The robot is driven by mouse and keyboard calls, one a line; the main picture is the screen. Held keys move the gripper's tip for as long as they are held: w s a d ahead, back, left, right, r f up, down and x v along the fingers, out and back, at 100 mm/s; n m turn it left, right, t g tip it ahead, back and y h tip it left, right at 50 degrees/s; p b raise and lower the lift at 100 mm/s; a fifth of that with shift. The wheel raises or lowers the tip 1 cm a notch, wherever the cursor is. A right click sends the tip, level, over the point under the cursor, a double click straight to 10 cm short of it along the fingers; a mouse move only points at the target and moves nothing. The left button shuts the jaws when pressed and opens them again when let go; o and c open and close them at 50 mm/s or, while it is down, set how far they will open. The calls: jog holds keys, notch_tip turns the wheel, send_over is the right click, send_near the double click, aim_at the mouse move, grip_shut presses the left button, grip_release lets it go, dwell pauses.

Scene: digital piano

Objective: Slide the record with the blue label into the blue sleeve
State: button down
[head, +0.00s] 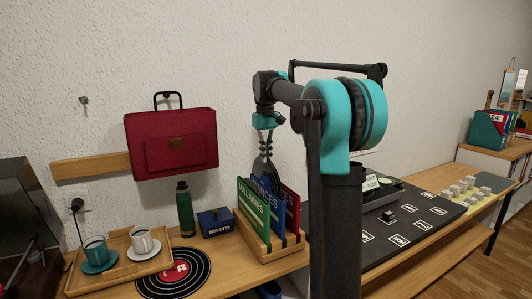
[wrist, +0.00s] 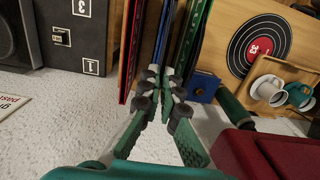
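My gripper (head: 265,148) is above the sleeve rack, pointing down. Its fingers (wrist: 160,78) are closed on a thin dark record (head: 257,167), seen nearly edge-on in the wrist view. The record's label cannot be made out. The blue sleeve (head: 266,204), lettered DANCES, stands upright between the green sleeve (head: 249,210) lettered LULLABIES and the red sleeve (head: 293,210). The record's lower part is hidden behind the sleeves in the head view. I cannot tell whether it is inside the blue sleeve or beside it.
The sleeves stand in a wooden rack (head: 251,240). A red-labelled record (head: 150,286) lies flat on the bench. To its left is a tray (head: 75,285) with cups. A green bottle (head: 185,210) and blue box (head: 214,222) stand nearby; a red case (head: 140,145) hangs above.

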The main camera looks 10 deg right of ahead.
jog(key=shift+f, duration=2.55)
jog(key=c, duration=2.2)
grip_release()
jog(key=o, duration=0.6)
jog(key=shift+c, duration=0.2)
jog(key=shift+w+r, duration=0.1)
jog(key=shift+r, duration=2.45)
notch_tip(320, 180, up, 12)
jog(key=shift+w, duration=0.25)
jog(key=shift+s+a, duration=0.1)
